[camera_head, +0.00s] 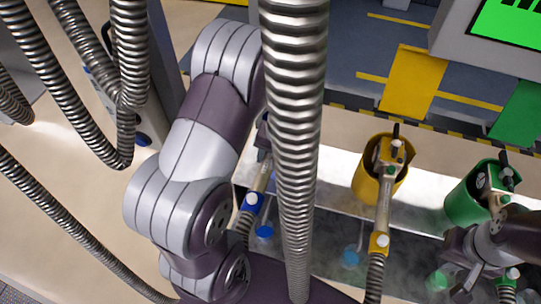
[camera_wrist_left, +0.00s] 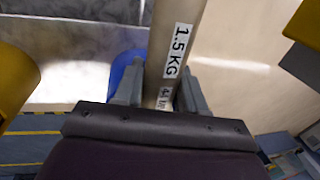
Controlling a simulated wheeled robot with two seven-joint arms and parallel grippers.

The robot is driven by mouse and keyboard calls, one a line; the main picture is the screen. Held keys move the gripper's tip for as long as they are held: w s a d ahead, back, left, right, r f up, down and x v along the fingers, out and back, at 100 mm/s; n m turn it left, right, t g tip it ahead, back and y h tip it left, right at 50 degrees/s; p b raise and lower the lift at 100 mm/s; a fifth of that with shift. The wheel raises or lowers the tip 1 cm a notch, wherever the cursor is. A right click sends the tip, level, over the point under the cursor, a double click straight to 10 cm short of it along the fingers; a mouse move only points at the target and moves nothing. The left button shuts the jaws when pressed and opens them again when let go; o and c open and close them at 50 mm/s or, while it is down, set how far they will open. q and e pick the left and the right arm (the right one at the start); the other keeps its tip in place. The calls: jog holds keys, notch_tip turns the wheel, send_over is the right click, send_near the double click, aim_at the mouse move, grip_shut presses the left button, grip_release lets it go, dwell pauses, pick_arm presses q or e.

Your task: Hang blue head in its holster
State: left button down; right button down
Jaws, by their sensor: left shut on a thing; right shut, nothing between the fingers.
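My left gripper (camera_wrist_left: 158,92) is shut on the blue head (camera_wrist_left: 172,45), a pale metal tube with a "1.5 KG" label. In the head view the blue head (camera_head: 251,202) shows its blue collar below my left arm, with a ribbed hose under it. A thick hose hides much of my left gripper (camera_head: 264,145) there. The blue holster (camera_wrist_left: 127,72) shows in the left wrist view as a blue curved wall behind one finger. I cannot tell whether the head is inside or beside it. My right gripper (camera_head: 466,272) is shut and empty at the lower right.
The yellow holster (camera_head: 364,183) holds a yellow head (camera_head: 385,190). The green holster (camera_head: 464,205) holds a green head (camera_head: 497,185), close to my right arm. A large ribbed hose (camera_head: 293,110) hangs across the middle. A green screen (camera_head: 508,25) is at the upper right.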

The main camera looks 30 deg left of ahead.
pick_arm(q)
jog(key=shift+f+b, duration=1.2)
jog(key=shift+f, duration=0.4)
jog(key=c, duration=0.6)
grip_release()
jog(key=shift+o, duration=0.2)
notch_tip(320, 180, up, 12)
jog(key=d, duration=0.2)
jog(key=shift+w+d+r+b, duration=0.2)
jog(key=shift+w+r+b, duration=0.1)
jog(key=shift+b, duration=0.1)
jog(key=shift+f, duration=0.1)
